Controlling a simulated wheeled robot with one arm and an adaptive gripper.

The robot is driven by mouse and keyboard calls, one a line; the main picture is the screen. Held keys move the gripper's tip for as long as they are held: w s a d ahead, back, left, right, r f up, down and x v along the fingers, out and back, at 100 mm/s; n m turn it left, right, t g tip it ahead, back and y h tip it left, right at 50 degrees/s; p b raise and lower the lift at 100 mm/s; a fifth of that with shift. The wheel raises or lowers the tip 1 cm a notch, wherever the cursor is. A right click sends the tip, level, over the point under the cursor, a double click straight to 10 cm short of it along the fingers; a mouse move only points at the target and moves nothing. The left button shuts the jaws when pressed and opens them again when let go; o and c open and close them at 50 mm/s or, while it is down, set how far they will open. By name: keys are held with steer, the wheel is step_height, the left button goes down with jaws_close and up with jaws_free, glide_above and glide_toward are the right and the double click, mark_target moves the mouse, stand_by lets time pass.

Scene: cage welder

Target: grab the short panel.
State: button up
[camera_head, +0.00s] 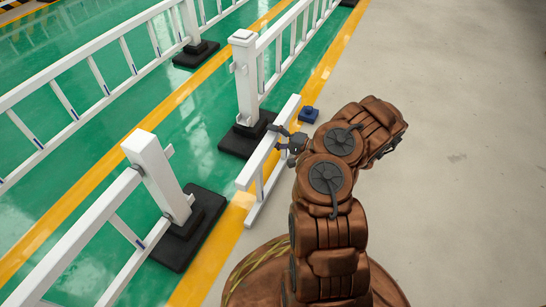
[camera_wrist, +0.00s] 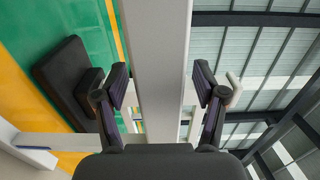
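The short panel (camera_head: 270,145) is a small white fence piece with a top rail, thin bars and a lower rail. It stands upright in the gap between two white posts, over the yellow line. My gripper (camera_head: 283,136) is at the middle of its top rail, one finger showing on the far side. In the wrist view the white rail (camera_wrist: 158,70) runs between the two fingers of my gripper (camera_wrist: 161,85). The fingers are spread, with a narrow gap at the right one; contact at the left one is unclear.
A white post (camera_head: 245,80) with a black base stands behind the panel, and another post (camera_head: 158,175) stands nearer on the left. Longer white fences run beyond both. A small blue block (camera_head: 309,115) lies on the floor past my gripper. Grey floor (camera_head: 460,150) to the right is clear.

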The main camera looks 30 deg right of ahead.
jaws_close()
stand_by(0.4)
